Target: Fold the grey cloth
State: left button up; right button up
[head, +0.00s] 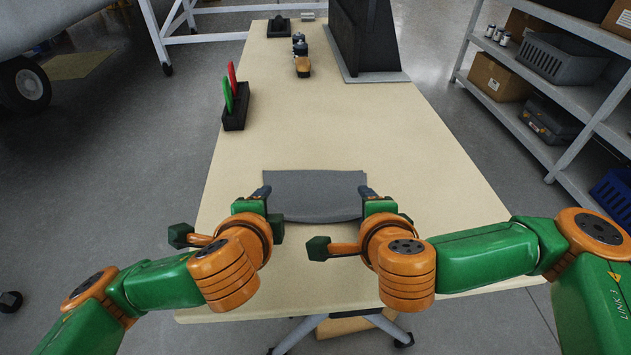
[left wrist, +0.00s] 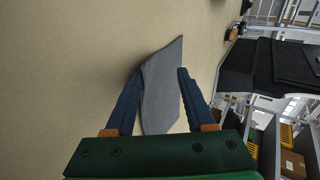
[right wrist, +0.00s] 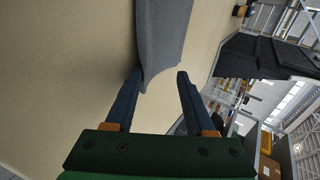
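The grey cloth (head: 315,192) lies on the table in front of me as a wide rectangle, with a slightly curved layered front edge. My left gripper (head: 263,192) is at its left edge and my right gripper (head: 367,192) at its right edge. In the left wrist view the cloth (left wrist: 160,85) shows between and beyond the spread fingers of the left gripper (left wrist: 160,72). In the right wrist view the cloth (right wrist: 163,35) reaches between the spread fingers of the right gripper (right wrist: 160,73), closer to one finger. Both grippers are open. Contact with the cloth cannot be told.
The wooden table (head: 420,165) is bare around the cloth. A black holder (head: 235,118) with a red and a green item stands at the left edge. Farther back are a small orange-and-dark object (head: 301,62) and a large dark stand (head: 362,38). Shelving (head: 560,95) is at right.

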pick_arm(q)
jog(key=r, duration=0.3)
jog(key=shift+s+r, duration=0.15)
jog(key=shift+s, duration=0.15)
pick_arm(e)
jog(key=r, duration=0.3)
jog(key=shift+s, duration=0.35)
pick_arm(q)
jog(key=s+r, duration=0.3)
jog(key=r, duration=0.2)
jog(key=shift+s+r, duration=0.2)
jog(key=shift+r, duration=0.1)
pick_arm(e)
jog(key=s+r, duration=0.3)
jog(key=r, duration=0.3)
jog(key=shift+s, duration=0.15)
